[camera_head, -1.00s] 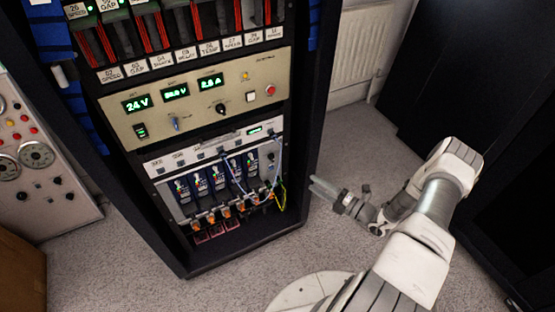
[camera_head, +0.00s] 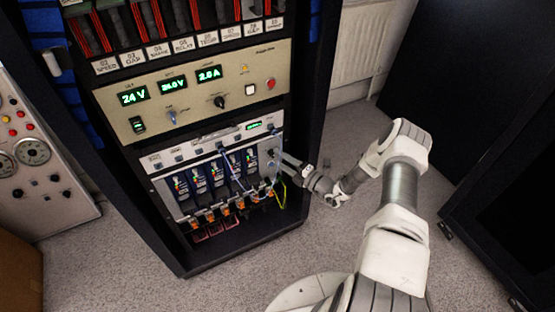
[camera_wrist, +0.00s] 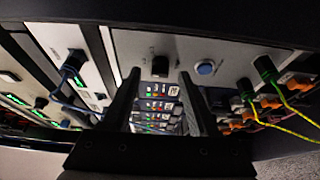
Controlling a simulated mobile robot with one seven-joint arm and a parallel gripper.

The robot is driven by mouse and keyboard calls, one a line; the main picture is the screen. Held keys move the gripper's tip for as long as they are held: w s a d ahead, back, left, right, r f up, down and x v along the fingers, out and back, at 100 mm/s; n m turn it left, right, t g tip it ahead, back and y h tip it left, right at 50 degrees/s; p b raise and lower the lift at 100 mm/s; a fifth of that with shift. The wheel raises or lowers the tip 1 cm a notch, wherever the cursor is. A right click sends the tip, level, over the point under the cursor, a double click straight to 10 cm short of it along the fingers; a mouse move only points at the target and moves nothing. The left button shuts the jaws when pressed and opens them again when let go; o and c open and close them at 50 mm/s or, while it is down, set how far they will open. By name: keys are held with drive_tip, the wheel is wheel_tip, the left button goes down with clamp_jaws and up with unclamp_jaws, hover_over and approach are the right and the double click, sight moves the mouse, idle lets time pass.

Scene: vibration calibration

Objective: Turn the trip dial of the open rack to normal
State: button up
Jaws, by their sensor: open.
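The open rack (camera_head: 300,190) stands at the centre left of the head view. In the wrist view a small black dial (camera_wrist: 160,66) sits on a pale module panel (camera_wrist: 130,45), with a blue round button (camera_wrist: 205,68) right of it. The dial's label is too small to read. My gripper (camera_head: 282,160) is at the right end of the lower module row, pointing into the rack. In the wrist view its two fingers (camera_wrist: 159,76) are open, one on each side of the dial. Whether they touch it I cannot tell. In the head view my gripper partly hides this spot.
A beige power panel (camera_head: 195,92) with lit displays is above the modules. A dark door panel (camera_head: 500,190) stands at the right. Grey carpet (camera_head: 335,235) lies between.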

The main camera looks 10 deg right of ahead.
drive_tip(key=shift+x, duration=0.9)
drive_tip(key=shift+c, duration=0.3)
clamp_jaws()
